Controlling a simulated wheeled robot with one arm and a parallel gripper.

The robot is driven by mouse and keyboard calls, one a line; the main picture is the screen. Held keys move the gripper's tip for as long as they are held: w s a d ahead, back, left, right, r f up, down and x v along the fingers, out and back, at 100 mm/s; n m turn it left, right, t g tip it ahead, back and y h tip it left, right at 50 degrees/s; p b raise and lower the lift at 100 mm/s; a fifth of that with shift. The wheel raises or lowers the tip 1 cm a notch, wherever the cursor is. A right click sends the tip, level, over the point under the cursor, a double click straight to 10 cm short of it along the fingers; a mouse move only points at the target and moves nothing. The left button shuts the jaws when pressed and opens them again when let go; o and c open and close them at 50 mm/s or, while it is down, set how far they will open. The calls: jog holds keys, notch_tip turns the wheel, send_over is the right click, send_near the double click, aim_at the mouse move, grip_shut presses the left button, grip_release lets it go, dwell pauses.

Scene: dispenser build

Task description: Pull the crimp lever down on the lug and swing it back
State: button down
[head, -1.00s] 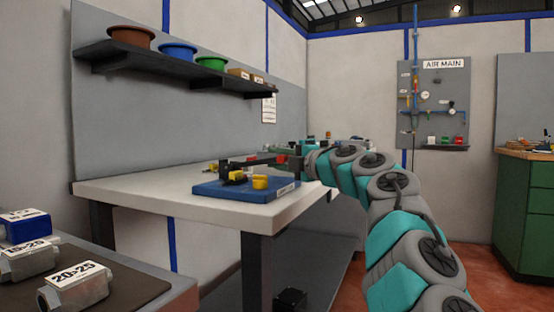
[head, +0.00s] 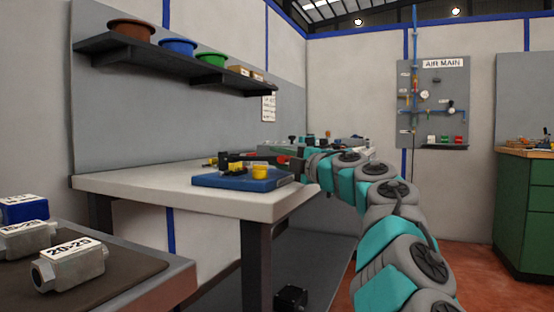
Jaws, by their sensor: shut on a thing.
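The blue crimp board (head: 240,183) lies flat on the pale workbench top. A black and yellow crimp tool (head: 232,168) stands on it, with a small yellow cup (head: 260,171) to its right. The dark crimp lever (head: 258,157) reaches right from the tool, nearly level, toward my gripper. My gripper (head: 293,163) is shut on the lever's far end, at the board's right side. The fingertips are small and dark here, so the exact grip is hard to see. I cannot make out the lug.
The workbench (head: 150,184) has clear room left of the board. A dark shelf (head: 170,62) with coloured bowls hangs above. Metal blocks (head: 75,265) stand on a low table at front left. Other items sit on a bench behind my gripper. A green cabinet stands right.

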jog(key=shift+f, duration=0.15)
jog(key=c, duration=0.7)
grip_release()
jog(key=shift+c, duration=0.2)
jog(key=shift+f, duration=0.1)
